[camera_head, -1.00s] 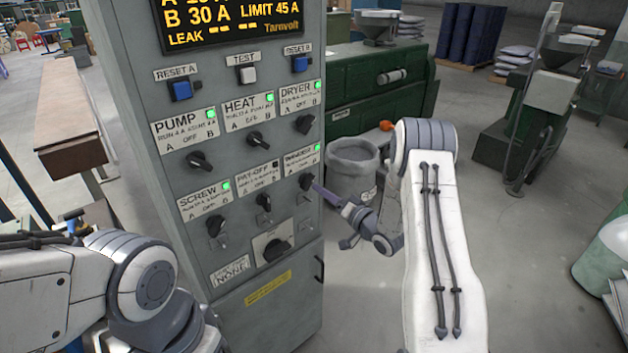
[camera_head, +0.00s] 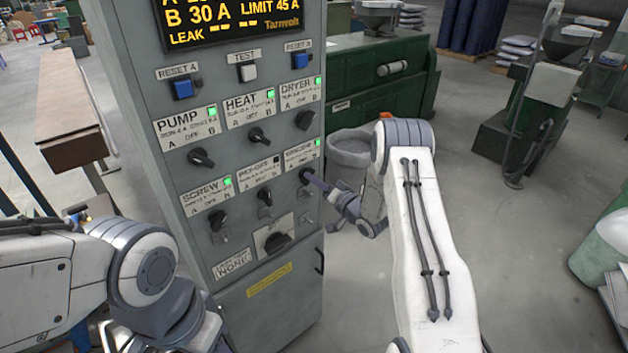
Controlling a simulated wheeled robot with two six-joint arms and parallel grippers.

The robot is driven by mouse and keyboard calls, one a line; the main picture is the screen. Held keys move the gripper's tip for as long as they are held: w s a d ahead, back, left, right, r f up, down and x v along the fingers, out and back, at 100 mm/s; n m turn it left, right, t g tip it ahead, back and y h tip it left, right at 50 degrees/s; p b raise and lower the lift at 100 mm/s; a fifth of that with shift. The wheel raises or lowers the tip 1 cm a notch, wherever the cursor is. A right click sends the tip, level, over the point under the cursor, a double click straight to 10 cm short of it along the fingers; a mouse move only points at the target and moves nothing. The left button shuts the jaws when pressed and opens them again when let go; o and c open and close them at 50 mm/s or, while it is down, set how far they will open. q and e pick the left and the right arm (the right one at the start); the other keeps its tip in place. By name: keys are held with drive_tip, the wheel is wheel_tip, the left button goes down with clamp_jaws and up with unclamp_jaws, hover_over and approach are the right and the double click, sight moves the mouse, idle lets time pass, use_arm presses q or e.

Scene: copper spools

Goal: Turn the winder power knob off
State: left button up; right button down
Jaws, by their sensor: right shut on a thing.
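The winder knob (camera_head: 304,174) is at the right end of the lower knob row on the grey panel (camera_head: 160,100). Its label (camera_head: 300,156) is small and blurred, with a lit green lamp (camera_head: 317,143) at its corner. My right gripper (camera_head: 312,179) comes in from the right and is shut on the winder knob. The fingers cover much of the knob, so which way it points is hard to tell. My left arm is at the lower left, and its gripper is out of view.
The pay-off knob (camera_head: 265,197) is close to the left of the winder knob, and the dryer knob (camera_head: 305,120) is above it. A larger rotary switch (camera_head: 277,241) sits below.

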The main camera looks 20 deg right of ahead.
drive_tip(key=shift+a+n+b, duration=0.1)
drive_tip(key=shift+n+b, duration=4.3)
drive_tip(key=shift+b, duration=1.6)
drive_tip(key=shift+r, duration=0.1)
drive_tip(key=c, duration=0.8)
unclamp_jaws()
